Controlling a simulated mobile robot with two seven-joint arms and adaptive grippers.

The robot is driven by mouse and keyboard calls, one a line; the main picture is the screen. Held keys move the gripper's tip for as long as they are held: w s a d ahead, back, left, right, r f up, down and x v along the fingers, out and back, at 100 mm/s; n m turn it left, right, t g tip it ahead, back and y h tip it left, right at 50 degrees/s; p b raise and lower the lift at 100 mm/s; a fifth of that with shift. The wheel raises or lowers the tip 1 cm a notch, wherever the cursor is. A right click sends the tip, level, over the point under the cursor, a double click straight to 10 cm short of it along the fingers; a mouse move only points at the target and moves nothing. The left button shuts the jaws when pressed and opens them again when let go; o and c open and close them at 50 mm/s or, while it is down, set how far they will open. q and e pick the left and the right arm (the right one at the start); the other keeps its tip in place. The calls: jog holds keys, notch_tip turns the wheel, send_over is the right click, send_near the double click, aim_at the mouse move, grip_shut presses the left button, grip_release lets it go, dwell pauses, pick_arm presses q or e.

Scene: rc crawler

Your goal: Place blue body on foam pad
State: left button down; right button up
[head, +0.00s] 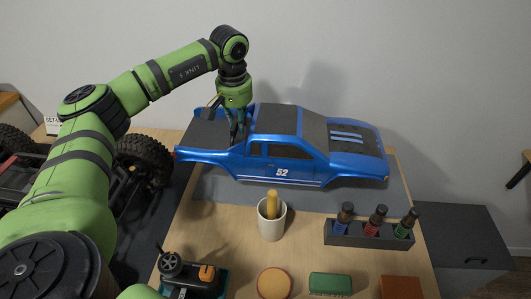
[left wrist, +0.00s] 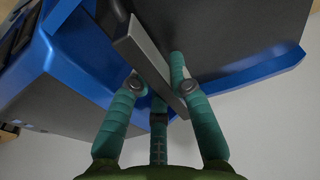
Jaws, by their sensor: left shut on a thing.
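The blue body (head: 285,155) is a pickup-style shell with black panels and the number 52. It is over the grey foam pad (head: 235,195), its nose to the right. Its rear reaches past the pad's left edge. I cannot tell whether it touches the pad. My left gripper (head: 238,138) comes down on the body's bed behind the cab. In the left wrist view, its teal fingers (left wrist: 153,75) are shut on a dark grey bar (left wrist: 148,60) of the blue body (left wrist: 85,75). My right gripper is not in view.
A wheeled chassis (head: 145,160) stands at the left. In front of the pad are a white cup (head: 272,222) with a yellow handle and a dark rack (head: 368,234) of small bottles. A transmitter (head: 190,275), a round tin (head: 273,283) and a green box (head: 330,283) are nearer.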

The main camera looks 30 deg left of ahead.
aim_at(239, 135)
pick_arm(q)
notch_tip(239, 135, down, 3)
jog(key=shift+r, duration=0.1)
notch_tip(239, 135, down, 4)
jog(key=shift+r+p, duration=0.2)
jog(key=shift+p, duration=0.2)
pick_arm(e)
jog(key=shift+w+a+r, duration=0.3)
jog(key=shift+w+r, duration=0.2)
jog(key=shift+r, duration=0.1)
pick_arm(q)
jog(key=c, duration=1.2)
grip_release()
jog(key=shift+f, duration=0.1)
jog(key=shift+o, duration=0.2)
